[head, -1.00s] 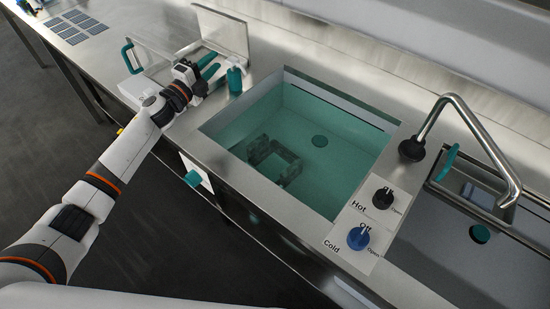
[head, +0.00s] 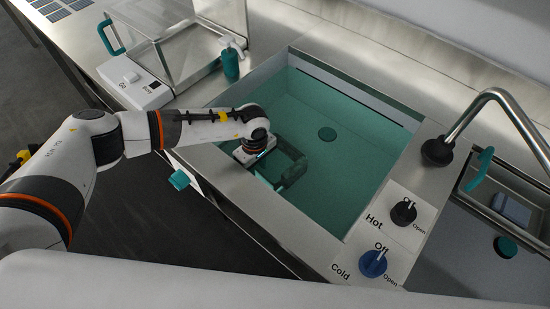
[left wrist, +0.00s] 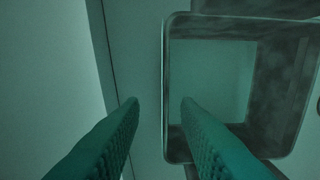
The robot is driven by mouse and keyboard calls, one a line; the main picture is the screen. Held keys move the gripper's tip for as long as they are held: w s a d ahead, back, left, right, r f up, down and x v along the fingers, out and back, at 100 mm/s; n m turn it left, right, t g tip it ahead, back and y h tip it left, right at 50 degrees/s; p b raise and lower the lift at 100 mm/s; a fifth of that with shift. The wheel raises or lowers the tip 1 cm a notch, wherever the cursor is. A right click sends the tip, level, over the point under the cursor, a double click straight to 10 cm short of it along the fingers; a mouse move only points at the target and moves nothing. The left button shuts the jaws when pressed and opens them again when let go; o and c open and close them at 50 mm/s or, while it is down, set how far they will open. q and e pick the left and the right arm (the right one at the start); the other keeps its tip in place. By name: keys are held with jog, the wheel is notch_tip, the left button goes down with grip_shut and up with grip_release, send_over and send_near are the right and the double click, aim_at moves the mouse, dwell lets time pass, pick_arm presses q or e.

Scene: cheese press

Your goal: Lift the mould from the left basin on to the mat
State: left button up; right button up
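The mould (head: 290,172) is a square, open-topped box frame standing under the greenish water in the left basin (head: 345,110), near its left front wall. My left gripper (head: 265,160) reaches down into the water at the mould's left side, partly hidden by my wrist. In the left wrist view the mould (left wrist: 167,90) shows its rim and hollow inside. My left gripper (left wrist: 160,103) has its two teal fingers apart, one on each side of the mould's near wall, with nothing pinched between them. The mat cannot be made out. My right gripper is not in view.
A glass-walled box with a teal handle (head: 110,37) stands left of the basin, beside a white switch unit (head: 133,83) and a teal-bodied tap (head: 230,65). Hot (head: 403,213) and cold (head: 373,263) knobs and a curved steel faucet (head: 500,95) stand at the basin's right.

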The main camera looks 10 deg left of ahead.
aim_at(259, 176)
pick_arm(q)
jog(key=shift+w+f, duration=0.15)
jog(key=shift+f, duration=1.6)
jog(key=shift+w+f, duration=0.15)
jog(key=shift+f, duration=1.6)
grip_shut()
jog(key=shift+r, duration=0.1)
